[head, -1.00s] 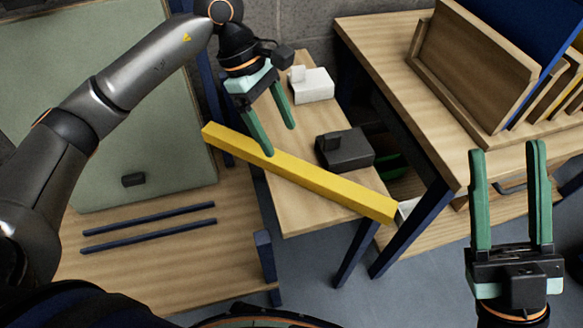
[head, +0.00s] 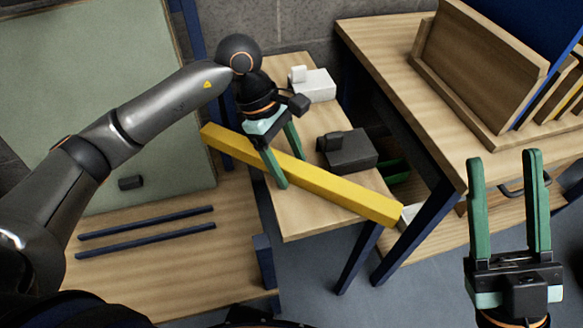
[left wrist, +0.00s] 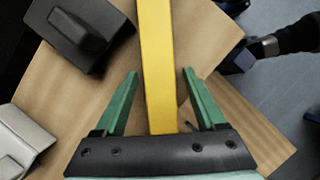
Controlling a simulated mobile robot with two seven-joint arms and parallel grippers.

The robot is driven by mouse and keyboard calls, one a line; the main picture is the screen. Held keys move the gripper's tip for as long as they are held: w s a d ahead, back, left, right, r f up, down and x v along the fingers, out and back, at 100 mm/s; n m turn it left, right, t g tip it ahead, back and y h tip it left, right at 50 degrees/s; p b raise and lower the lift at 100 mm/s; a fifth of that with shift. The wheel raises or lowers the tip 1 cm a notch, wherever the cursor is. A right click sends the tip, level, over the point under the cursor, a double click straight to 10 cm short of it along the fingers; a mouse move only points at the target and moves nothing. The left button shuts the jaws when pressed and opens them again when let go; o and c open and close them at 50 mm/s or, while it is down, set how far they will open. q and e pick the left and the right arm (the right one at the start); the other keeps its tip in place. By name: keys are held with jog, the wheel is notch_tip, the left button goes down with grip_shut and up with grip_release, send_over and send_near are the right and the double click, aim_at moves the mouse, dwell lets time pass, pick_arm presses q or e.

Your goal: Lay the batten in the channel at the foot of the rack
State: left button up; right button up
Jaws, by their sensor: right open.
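The batten (head: 345,194) is a long yellow square bar lying slantwise across the small wooden table, both ends overhanging it. My left gripper (head: 292,172) is open over the batten's middle. In the left wrist view the batten (left wrist: 157,60) runs between the two spread fingers of the left gripper (left wrist: 160,73), with a gap on each side. My right gripper (head: 503,157) is open and empty at the right. Two dark blue parallel strips (head: 145,240) lie on the left wooden surface, at the foot of the upright green panel (head: 105,95); the bare strip between them looks like the channel.
A black block-like device (head: 348,152) and a white one (head: 313,85) stand on the small table (head: 300,222) behind the batten. A larger table (head: 385,60) at the right holds wooden panels in a rack (head: 475,65). A dark blue post (head: 264,260) stands at the left surface's right edge.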

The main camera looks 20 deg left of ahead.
pick_arm(q)
grip_shut()
dwell(0.3)
jog(key=shift+r, duration=0.15)
dwell(0.3)
